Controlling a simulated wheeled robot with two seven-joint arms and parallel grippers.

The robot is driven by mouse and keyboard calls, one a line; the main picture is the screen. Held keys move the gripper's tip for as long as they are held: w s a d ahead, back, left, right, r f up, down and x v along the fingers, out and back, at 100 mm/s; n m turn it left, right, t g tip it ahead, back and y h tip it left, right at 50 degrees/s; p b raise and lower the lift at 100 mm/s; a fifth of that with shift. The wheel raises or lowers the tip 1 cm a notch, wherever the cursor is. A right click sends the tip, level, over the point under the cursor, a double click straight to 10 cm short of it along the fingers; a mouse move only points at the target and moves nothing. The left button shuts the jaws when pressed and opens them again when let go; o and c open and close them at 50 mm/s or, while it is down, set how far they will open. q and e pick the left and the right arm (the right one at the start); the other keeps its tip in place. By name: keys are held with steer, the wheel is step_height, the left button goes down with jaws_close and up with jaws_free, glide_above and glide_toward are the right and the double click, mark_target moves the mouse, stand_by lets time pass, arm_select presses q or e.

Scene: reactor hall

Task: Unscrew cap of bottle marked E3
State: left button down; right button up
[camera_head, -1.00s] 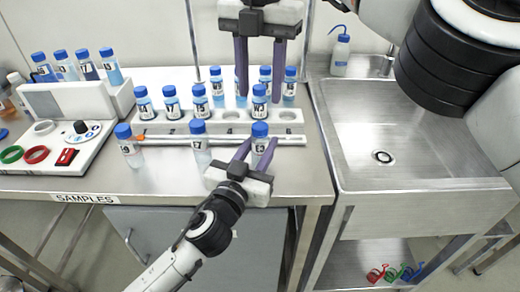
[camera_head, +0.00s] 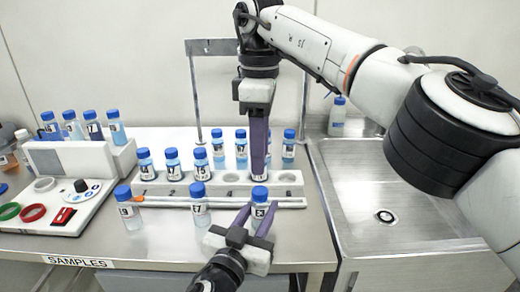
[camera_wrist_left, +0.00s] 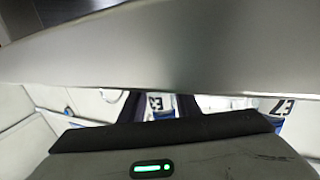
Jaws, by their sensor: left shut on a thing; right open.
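The bottle marked E3 (camera_head: 260,212) stands upright at the front of the bench, with a blue cap (camera_head: 259,193) on it. My left gripper (camera_head: 259,217) is shut on its body from the front, below the cap. In the left wrist view, the E3 label (camera_wrist_left: 157,103) shows upside down between the fingers. My right gripper (camera_head: 258,180) points straight down, with its fingertips close to the cap in the picture. Its fingers are seen edge-on, so the gap between them is hidden. I cannot tell whether they touch the cap.
Bottle E7 (camera_head: 200,206) and another capped bottle (camera_head: 130,210) stand left of E3. A white rack (camera_head: 152,188) with several bottles stands behind, partly hidden by my right fingers. A device panel (camera_head: 60,205) is at left, a steel sink (camera_head: 385,190) at right.

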mark_target(260, 190)
steer(key=m, duration=0.2)
steer(key=shift+m, duration=0.4)
steer(key=shift+f, duration=0.2)
step_height(260, 190, down, 8)
steer(key=shift+r, duration=0.2)
